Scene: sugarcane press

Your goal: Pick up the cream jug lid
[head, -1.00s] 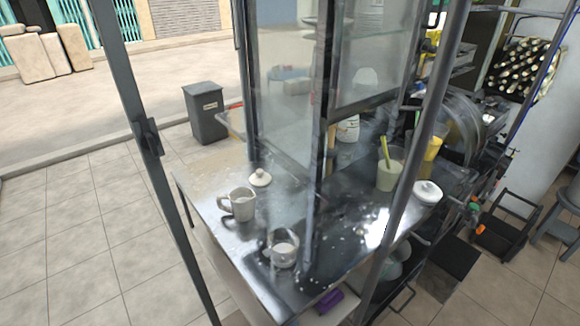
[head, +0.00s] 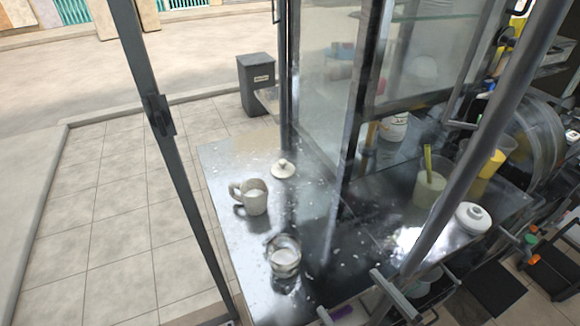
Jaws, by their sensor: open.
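A small cream lid with a round knob (head: 283,169) lies on the metal counter near its far left side. A cream jug with a handle (head: 254,199) stands just left of and nearer than the lid, open at the top. A second metallic-looking cup (head: 285,258) with pale contents stands nearer the front. A white lidded pot (head: 471,219) stands at the right of the counter. Which vessel the lid belongs to cannot be told for certain. The lid lies apart from the jug with nothing over it. My gripper is not in view.
A dark upright post (head: 372,95) and glass panels rise from the counter (head: 240,255) right of the lid. A slanted grey pole (head: 490,130) crosses the right side, another pole (head: 160,130) the left. Tiled floor left is clear.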

